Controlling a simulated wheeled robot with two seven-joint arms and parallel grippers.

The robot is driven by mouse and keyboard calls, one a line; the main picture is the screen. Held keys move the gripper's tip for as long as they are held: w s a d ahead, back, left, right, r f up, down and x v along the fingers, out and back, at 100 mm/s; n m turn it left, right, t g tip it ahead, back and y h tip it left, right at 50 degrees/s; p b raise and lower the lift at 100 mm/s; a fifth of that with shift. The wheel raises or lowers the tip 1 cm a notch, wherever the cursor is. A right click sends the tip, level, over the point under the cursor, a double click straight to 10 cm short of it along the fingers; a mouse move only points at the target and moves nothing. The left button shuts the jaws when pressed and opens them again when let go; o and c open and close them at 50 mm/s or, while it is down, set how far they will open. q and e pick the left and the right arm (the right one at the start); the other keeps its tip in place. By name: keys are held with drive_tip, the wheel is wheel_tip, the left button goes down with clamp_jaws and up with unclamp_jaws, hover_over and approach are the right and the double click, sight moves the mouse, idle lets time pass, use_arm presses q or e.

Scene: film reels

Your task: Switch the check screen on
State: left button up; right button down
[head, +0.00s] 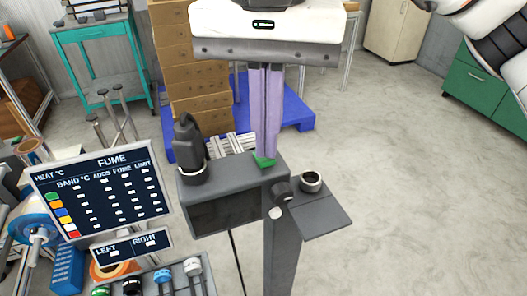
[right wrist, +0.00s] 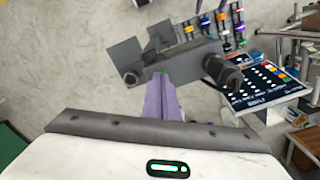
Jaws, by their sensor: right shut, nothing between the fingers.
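A grey box-shaped device (head: 238,177) stands on a post, with a dark, blank screen (head: 226,211) on its front. I take this to be the check screen. A dark knob (head: 281,192) and a small pale round button (head: 274,213) are at its right front. The device also shows in the right wrist view (right wrist: 178,62). My right gripper (head: 264,161) comes down from above, its purple fingers shut and empty. Its tips are at the device's top near the back right edge, with green at the tips; contact cannot be told. My left gripper is out of view.
A black tool (head: 187,138) stands in a holder at the device's left. A ring-shaped cup (head: 311,181) and a flat plate (head: 318,221) are on its right. A FUME board (head: 104,190) stands at left. Cardboard boxes (head: 190,50) are behind. Floor at right is clear.

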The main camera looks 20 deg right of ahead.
drive_tip(key=shift+f+b, duration=0.35)
drive_tip(key=shift+f, duration=0.15)
wheel_tip(320, 180, up, 7)
drive_tip(key=p, duration=0.5)
idle(0.5)
idle(0.4)
